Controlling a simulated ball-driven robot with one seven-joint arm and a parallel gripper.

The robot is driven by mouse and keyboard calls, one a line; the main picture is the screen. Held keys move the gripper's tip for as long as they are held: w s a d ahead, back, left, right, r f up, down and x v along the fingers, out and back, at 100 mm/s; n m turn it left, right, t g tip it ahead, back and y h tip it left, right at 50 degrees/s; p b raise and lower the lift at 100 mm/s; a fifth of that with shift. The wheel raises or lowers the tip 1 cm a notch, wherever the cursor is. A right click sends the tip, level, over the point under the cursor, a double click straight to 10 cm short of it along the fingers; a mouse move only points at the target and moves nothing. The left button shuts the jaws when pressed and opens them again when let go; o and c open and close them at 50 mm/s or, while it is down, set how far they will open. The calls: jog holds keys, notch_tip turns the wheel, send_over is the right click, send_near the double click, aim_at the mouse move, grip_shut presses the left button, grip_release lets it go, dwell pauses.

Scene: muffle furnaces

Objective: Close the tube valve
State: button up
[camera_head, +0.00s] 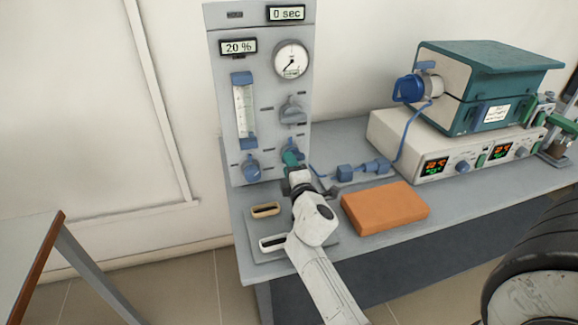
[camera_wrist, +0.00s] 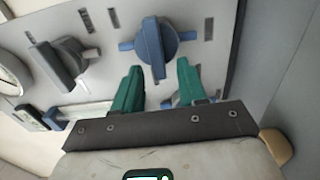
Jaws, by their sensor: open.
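My gripper (camera_head: 290,161) is at the lower right of the grey control panel (camera_head: 219,100). In the wrist view its two green fingers (camera_wrist: 160,68) are apart and point at a blue valve knob (camera_wrist: 154,46) on the panel. The knob's handle stands upright in that view, across the short blue stubs at its sides. The fingertips are just short of the knob or beside its near end; I cannot tell whether they touch it. Nothing is held between the fingers. In the head view, my gripper mostly hides this knob (camera_head: 292,146).
A grey knob (camera_head: 292,110) and a gauge (camera_head: 291,60) sit above, another blue knob (camera_head: 251,168) to the left. On the bench are an orange block (camera_head: 385,207), blue tube fittings (camera_head: 362,170) and a teal furnace (camera_head: 480,85). A small tray (camera_head: 265,210) lies left of my arm.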

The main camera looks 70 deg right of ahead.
jog(key=b+v, duration=0.1)
jog(key=v, duration=0.9)
jog(key=shift+b, duration=0.4)
jog(key=shift+s+a+f, duration=0.1)
jog(key=shift+s+a, duration=0.05)
